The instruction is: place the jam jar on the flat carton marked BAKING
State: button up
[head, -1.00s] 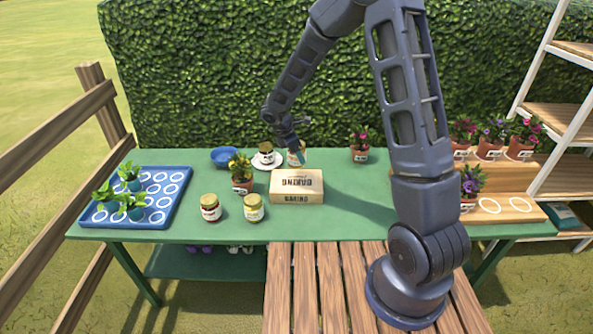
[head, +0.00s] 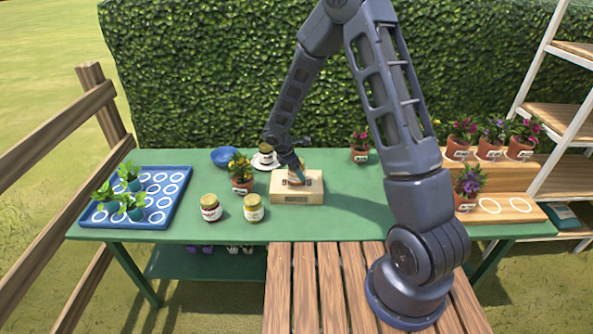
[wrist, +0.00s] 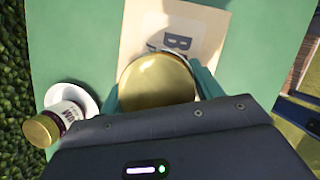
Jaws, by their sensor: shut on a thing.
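The flat carton marked BAKING (head: 297,197) lies on the green table in the head view; its printed top also shows in the wrist view (wrist: 190,28). My gripper (head: 295,171) is over the carton, shut on a jam jar (head: 295,179). In the wrist view the jar's gold lid (wrist: 157,82) sits between the two teal fingers. The jar looks upright over the carton's top. The lid and my gripper hide its base, so I cannot tell whether it touches the carton.
Another jar (wrist: 58,122) stands on a white saucer (head: 263,164) behind left. Two jars (head: 211,207) (head: 253,207) stand at the front left. A potted yellow flower (head: 241,174) is close left of the carton.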

jog(key=shift+f, duration=0.15)
jog(key=o, duration=1.3)
jog(key=v, duration=1.2)
jog(key=s+d+r+m+y, duration=0.1)
jog(key=s+d+r+m, duration=0.3)
jog(key=d+r, duration=0.5)
jog(key=s+d+r+m, duration=0.2)
jog(key=d+r+m, duration=0.4)
jog(key=d+r, duration=0.3)
jog(key=s+d+r+m+t+y, duration=0.1)
jog(key=s+d+r+m, duration=0.1)
jog(key=s+d+m, duration=0.2)
jog(key=s+d+r+m+t+y, duration=0.1)
jog(key=s+d+r+m, duration=0.2)
jog(key=s, duration=0.5)
jog(key=s+d+r+m+y, duration=0.1)
jog(key=s+d+r+m, duration=0.1)
jog(key=s+d+m, duration=0.3)
jog(key=shift+s+d+r+m+t, duration=0.2)
jog(key=shift+s+d, duration=0.1)
jog(key=shift+d, duration=0.1)
jog(key=shift+s+d+r+m+t, duration=0.1)
jog(key=shift+s+d+r+t, duration=0.1)
jog(key=shift+s+d, duration=0.2)
